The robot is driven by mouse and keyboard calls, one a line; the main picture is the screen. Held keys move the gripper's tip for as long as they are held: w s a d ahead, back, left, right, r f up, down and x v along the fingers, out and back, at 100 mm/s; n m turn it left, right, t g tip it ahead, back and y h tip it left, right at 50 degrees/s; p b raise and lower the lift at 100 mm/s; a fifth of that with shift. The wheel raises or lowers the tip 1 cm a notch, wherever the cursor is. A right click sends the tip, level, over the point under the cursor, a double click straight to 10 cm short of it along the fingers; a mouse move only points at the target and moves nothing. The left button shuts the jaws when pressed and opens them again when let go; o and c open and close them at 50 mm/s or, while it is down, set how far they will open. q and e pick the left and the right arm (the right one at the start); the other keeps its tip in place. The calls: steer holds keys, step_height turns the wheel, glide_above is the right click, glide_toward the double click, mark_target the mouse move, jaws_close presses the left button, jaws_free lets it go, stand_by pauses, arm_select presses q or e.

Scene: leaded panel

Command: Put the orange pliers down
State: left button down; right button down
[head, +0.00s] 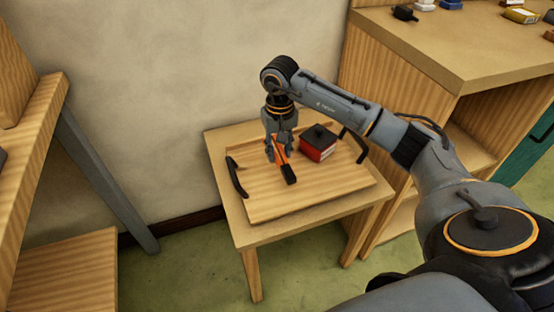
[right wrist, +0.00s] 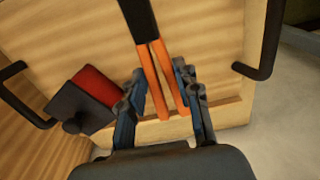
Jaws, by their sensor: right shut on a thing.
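The orange pliers (head: 285,163) have orange handles and a dark end. In the head view they are at my right gripper (head: 279,150), over the wooden tray (head: 265,206). In the right wrist view the pliers (right wrist: 158,70) run up from between the fingers of the right gripper (right wrist: 158,95), with the dark end at the top. The right gripper is shut on the pliers. I cannot tell whether the pliers touch the tray. My left gripper is not in view.
A red box with a black lid (head: 318,143) stands on the tray, right of the pliers. The tray has black handles (head: 236,178) and lies on a small wooden table (head: 263,236). A higher wooden cabinet (head: 440,50) with small objects stands at right. The tray's front is clear.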

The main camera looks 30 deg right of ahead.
mark_target(277, 153)
steer(key=f, duration=0.3)
steer(key=shift+w+a+f+b, duration=0.2)
steer(key=shift+w+f+b, duration=0.1)
steer(key=shift+b, duration=0.1)
steer(key=shift+f, duration=0.2)
steer(key=shift+r, duration=0.1)
steer(key=c, duration=1)
jaws_free()
steer(key=shift+o, duration=0.2)
